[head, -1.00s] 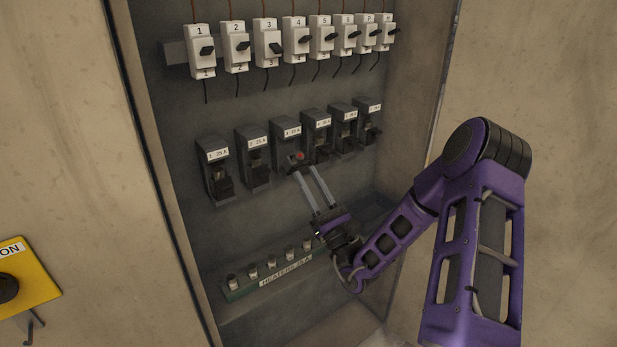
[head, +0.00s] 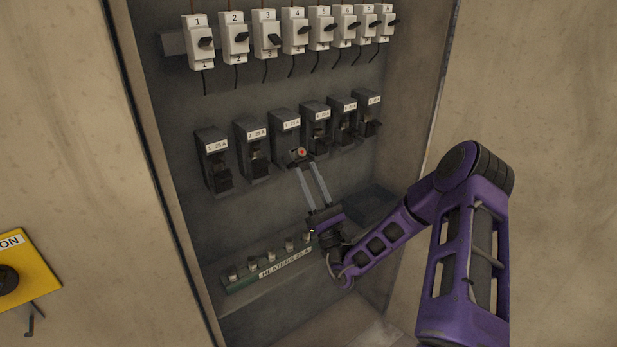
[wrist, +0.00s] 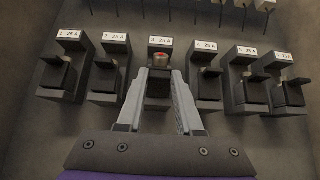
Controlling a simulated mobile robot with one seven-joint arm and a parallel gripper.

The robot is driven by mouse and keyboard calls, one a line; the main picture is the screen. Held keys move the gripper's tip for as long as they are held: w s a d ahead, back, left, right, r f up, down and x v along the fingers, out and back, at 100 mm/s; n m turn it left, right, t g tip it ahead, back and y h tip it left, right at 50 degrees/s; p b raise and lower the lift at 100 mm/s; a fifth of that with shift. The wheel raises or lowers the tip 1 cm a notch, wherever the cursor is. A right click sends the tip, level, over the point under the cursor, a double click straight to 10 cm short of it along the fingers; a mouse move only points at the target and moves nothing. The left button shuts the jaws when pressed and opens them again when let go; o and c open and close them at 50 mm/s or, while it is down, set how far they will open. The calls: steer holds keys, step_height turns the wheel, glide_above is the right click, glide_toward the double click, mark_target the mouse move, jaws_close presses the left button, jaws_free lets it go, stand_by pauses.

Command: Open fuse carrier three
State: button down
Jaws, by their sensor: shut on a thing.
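Fuse carrier three (head: 299,157) is in the row of fuse holders, below its label. It is tilted out of its dark holder (head: 284,124), and a fuse end with a red centre shows at its top. In the wrist view the fuse end (wrist: 159,60) sits between the fingertips, under the "3 25 A" label. My gripper (head: 304,167) reaches up from below, its two long grey fingers shut on the carrier's black handle. It also shows in the wrist view (wrist: 160,77), with one finger each side. The fingers hide part of the handle.
Neighbouring carriers two (head: 257,163) and four (head: 319,141) stand close on both sides. Several white breakers (head: 267,37) line the top. A green strip labelled "HEATERS 25 A" (head: 285,264) lies below. The cabinet's right wall (head: 415,90) is near my arm.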

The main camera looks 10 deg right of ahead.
steer(key=shift+r+h, duration=0.1)
steer(key=shift+h, duration=0.2)
steer(key=c, duration=0.6)
jaws_free()
steer(key=shift+o, duration=0.2)
steer(key=v, duration=1.7)
steer(key=shift+f, duration=0.35)
